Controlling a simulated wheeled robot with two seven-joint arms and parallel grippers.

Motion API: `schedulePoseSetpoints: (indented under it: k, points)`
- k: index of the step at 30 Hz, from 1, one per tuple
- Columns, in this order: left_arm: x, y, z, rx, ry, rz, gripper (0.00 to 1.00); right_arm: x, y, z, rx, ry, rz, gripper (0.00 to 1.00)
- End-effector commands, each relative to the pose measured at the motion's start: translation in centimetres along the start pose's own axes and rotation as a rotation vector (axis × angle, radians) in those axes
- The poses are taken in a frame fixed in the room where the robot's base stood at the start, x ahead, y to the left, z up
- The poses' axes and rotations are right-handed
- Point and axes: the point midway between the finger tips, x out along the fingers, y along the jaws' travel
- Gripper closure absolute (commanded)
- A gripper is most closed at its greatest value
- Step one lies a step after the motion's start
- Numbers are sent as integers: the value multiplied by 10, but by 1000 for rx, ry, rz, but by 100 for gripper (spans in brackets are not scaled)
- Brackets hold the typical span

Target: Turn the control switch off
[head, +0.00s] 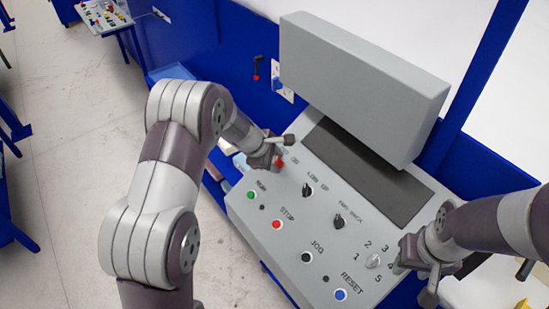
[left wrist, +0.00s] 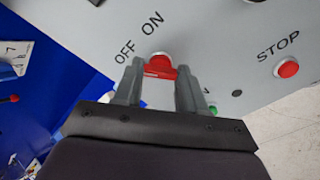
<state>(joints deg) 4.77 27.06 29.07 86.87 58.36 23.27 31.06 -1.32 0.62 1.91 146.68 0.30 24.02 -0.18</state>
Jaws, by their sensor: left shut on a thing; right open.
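The red control switch (head: 280,163) sits at the upper left corner of the grey control panel (head: 318,262). In the left wrist view the red switch knob (left wrist: 159,66) lies between my two fingers, with the labels OFF and ON printed beside it. My left gripper (head: 277,157) is shut on the switch; its fingers also show in the left wrist view (left wrist: 160,85). I cannot tell which label the switch points to. My right gripper (head: 413,282) is open and empty, over the panel's right side near the numbered dial.
The panel carries a green RUN button (head: 251,195), a red STOP button (head: 277,224), a black JOG button (head: 306,257), a blue RESET button (head: 340,294) and several black knobs. A grey box (head: 365,85) stands above the dark strip (head: 365,170).

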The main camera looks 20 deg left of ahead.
Motion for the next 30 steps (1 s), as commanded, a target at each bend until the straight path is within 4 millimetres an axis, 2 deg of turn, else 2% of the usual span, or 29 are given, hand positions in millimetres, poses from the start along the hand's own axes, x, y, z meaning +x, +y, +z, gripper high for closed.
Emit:
schedulePoseSetpoints:
  k: [9,23,24,25,26,30]
  points:
    - [0,0,-1,-86,2,-1,90,-3,0,0,0,0,0,57]
    - [1,-1,-1,-98,2,-3,90,-4,0,0,0,0,0,57]
    - [1,-1,-1,-98,1,-3,50,-4,0,0,0,0,0,57]
    - [1,-1,-1,-98,1,-4,40,-4,0,0,0,0,0,57]
    - [1,-1,-1,-97,1,-3,34,-4,0,0,0,0,0,57]
    - [0,-1,-1,-96,1,-3,34,-4,0,0,0,0,0,57]
